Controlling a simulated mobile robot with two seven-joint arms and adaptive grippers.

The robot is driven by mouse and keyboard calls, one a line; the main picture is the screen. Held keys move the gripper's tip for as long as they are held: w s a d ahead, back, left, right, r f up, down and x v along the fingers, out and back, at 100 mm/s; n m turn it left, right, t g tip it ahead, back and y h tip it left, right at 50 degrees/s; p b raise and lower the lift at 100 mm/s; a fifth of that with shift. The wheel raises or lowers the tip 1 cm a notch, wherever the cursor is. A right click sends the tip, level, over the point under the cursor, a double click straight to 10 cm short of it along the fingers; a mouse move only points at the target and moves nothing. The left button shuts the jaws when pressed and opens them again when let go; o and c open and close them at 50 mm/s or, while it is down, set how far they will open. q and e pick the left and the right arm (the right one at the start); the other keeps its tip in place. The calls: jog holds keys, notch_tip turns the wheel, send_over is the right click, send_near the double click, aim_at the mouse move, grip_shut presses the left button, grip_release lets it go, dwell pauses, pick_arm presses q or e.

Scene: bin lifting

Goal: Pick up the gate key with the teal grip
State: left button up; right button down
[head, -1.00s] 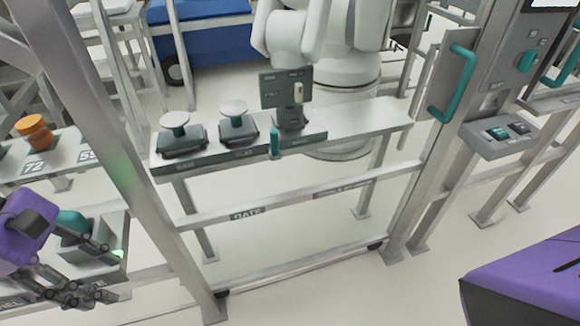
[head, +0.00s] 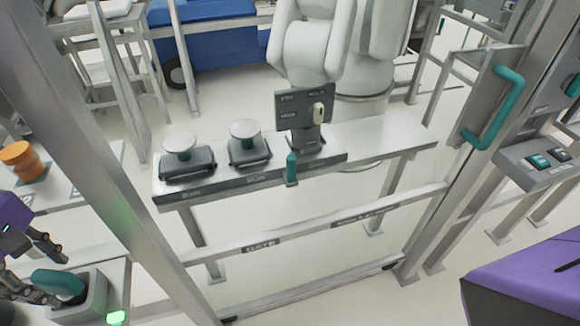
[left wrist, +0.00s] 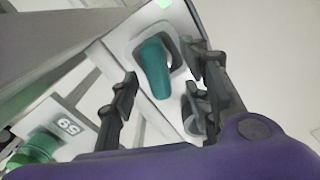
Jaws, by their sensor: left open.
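The teal grip (head: 58,284) stands in a grey holder (head: 94,298) at the lower left of the head view. It also shows in the left wrist view (left wrist: 154,68), seen from above, in a pale housing with a dark recess. My left gripper (head: 38,268) is open, its dark fingers around the grip in the head view. In the left wrist view my left gripper (left wrist: 162,78) has fingers on either side of the grip, with gaps visible. The key's lower part is hidden in the holder. My right gripper is out of view.
A green light (head: 116,317) glows on the holder's front. An orange knob (head: 20,158) sits behind on a plate. A gate post (head: 118,150) rises close to the right of the holder. A bench (head: 375,142) with pads and a small teal piece (head: 291,168) stands beyond the gate.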

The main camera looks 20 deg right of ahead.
pick_arm(q)
jog(key=shift+w+f, duration=0.15)
jog(key=shift+f, duration=1.3)
grip_shut()
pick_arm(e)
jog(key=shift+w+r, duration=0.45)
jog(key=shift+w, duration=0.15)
pick_arm(q)
jog(key=shift+r, duration=0.1)
